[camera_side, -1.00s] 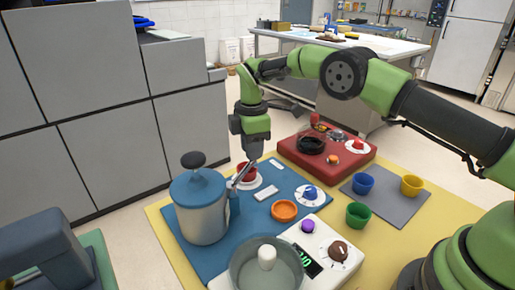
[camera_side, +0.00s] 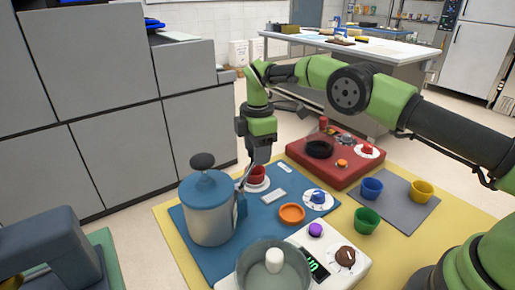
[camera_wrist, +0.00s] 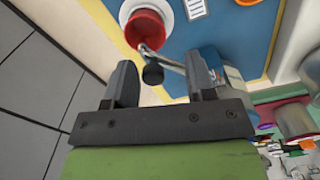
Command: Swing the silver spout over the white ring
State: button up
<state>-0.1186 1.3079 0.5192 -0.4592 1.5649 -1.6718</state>
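The silver spout (camera_wrist: 172,63) runs from the blue-and-grey urn (camera_side: 208,215) towards a red cup (camera_side: 257,175). In the wrist view, a black knob (camera_wrist: 153,75) on it lies between my fingers. The red cup (camera_wrist: 146,30) stands on a white ring (camera_side: 262,186), seen partly in the wrist view (camera_wrist: 168,9). The spout's end overlaps the cup's near edge in the wrist view; I cannot tell its height. My gripper (camera_wrist: 160,82) is open, with gaps visible beside the knob. In the side view, my gripper (camera_side: 249,168) is beside the urn, partly hiding the cup.
An orange dish (camera_side: 292,214), a white block (camera_side: 273,195) and a blue knob on a white disc (camera_side: 318,197) are right of the urn. A scale with a clear bowl (camera_side: 273,272) stands in front. A red box (camera_side: 335,172) lies behind right. Grey cabinets rise left.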

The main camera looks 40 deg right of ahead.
jog(key=shift+s, duration=0.1)
dwell(0.3)
jog(key=s+d+m, duration=0.2)
jog(key=s+m, duration=0.3)
jog(key=m, duration=0.1)
jog(key=s+r+m+t, duration=0.1)
jog(key=s+r, duration=0.1)
jog(key=r, duration=0.6)
jog(key=s+r+m, duration=0.1)
jog(key=s+r, duration=0.1)
jog(key=r, duration=0.6)
jog(key=s+r+m+t+y, duration=0.1)
jog(key=s+r+m+t, duration=0.2)
jog(key=s+r+m, duration=0.4)
jog(key=shift+s+d+r+t+y, duration=0.15)
jog(key=shift+s+d+t+y, duration=0.2)
jog(key=shift+s, duration=2.75)
jog(key=shift+w, duration=0.1)
